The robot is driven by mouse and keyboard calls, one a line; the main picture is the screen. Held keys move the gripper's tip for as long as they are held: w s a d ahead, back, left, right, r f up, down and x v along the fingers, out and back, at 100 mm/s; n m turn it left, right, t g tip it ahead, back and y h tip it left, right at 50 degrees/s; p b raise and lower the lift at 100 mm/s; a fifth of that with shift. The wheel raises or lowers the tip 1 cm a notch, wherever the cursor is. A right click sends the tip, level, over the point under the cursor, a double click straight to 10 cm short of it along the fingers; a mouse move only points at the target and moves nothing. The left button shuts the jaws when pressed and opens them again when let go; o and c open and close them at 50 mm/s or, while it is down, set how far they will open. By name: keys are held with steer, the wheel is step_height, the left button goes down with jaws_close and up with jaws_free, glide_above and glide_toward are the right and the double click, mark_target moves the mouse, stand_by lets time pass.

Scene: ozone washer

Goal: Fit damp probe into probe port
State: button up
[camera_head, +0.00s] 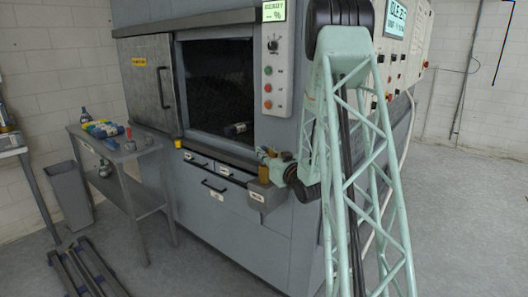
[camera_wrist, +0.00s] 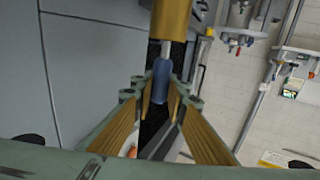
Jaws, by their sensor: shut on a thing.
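My gripper (camera_wrist: 161,88) is shut on the damp probe, whose blue body (camera_wrist: 161,72) shows between the fingertips in the wrist view. A thin grey shaft (camera_wrist: 165,48) runs from the blue body up to a brass cylinder (camera_wrist: 171,18) at the top of that view. I cannot tell whether the brass cylinder is part of the probe or the probe port, or whether anything is seated. In the head view my gripper (camera_head: 270,162) is at the washer's front right corner, just above a small labelled grey box (camera_head: 267,195). The probe is not clear there.
The washer (camera_head: 235,230) has an open chamber (camera_head: 215,90), a door slid left (camera_head: 150,80) and drawers (camera_head: 213,178) below. A dark bottle-like item (camera_head: 238,128) lies inside. A side table (camera_head: 125,155) with several items and a bin (camera_head: 70,193) stand left.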

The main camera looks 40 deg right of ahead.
steer(key=shift+f, duration=0.6)
steer(key=o, duration=0.9)
steer(key=shift+v, duration=6)
steer(key=shift+a, duration=0.1)
